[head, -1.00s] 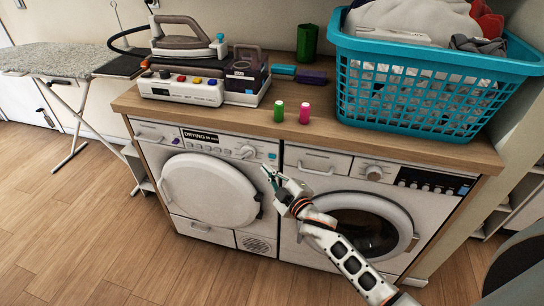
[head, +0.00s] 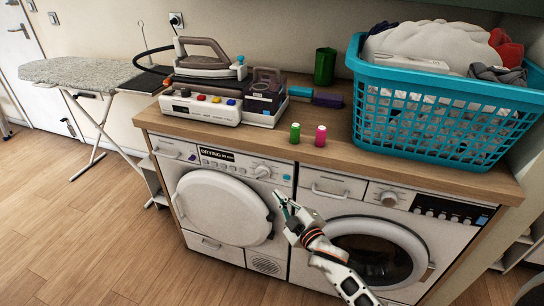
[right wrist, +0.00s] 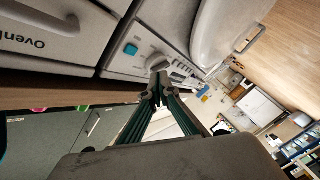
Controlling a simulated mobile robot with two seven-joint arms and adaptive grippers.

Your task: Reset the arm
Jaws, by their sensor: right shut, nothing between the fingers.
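My right gripper (head: 281,203) is in front of the two machines, near the gap between the dryer (head: 215,208) and the washer (head: 375,248). Its fingers are shut and hold nothing. In the right wrist view the closed fingertips (right wrist: 158,75) appear in front of the dryer's control panel, apart from its knob as far as I can tell. The arm comes in from the bottom of the head view. My left gripper does not show.
A wooden counter (head: 390,165) tops both machines. On it stand an iron on its station (head: 205,105), a green spool (head: 295,133), a pink spool (head: 320,136), a green cup (head: 325,66) and a blue laundry basket (head: 430,120). An ironing board (head: 80,72) stands left. The floor (head: 90,240) is clear.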

